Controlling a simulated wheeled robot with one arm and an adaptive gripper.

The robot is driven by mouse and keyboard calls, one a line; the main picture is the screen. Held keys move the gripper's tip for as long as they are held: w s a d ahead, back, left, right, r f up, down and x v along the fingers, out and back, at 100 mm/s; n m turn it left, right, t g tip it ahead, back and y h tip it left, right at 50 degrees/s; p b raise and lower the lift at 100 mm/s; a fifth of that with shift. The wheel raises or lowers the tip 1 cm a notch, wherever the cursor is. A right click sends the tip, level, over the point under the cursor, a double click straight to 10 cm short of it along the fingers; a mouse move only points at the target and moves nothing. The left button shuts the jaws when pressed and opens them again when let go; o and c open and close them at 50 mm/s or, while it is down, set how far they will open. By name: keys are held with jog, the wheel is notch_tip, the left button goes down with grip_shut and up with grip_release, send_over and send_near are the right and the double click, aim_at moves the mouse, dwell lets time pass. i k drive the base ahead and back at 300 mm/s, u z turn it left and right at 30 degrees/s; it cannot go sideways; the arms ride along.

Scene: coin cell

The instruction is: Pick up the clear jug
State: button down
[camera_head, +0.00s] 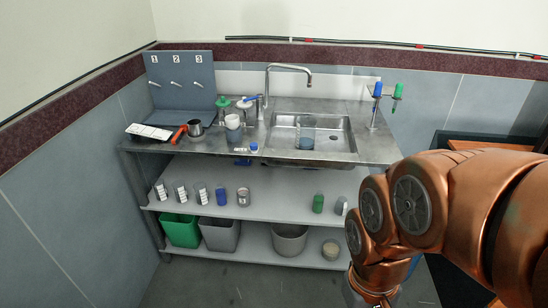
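A see-through, bluish container (306,128), which looks like the clear jug, stands upright in the left part of the steel sink (343,126). Its handle and spout are too small to make out. My copper-coloured arm fills the right side of the view and bends down to the bottom edge, well to the right of and nearer than the sink. My gripper's fingers lie outside the frame, so I cannot see their state.
A tap (287,67) arches over the sink. Green and blue nozzles rise at the right. Several containers line the shelf (270,187); bins stand below.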

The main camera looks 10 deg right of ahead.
aim_at(306, 126)
jog(key=i, duration=1.15)
jog(key=u, duration=2.5)
jog(key=i, duration=0.8)
jog(key=z, duration=2.95)
jog(key=i, duration=0.35)
jog(key=u, duration=0.1)
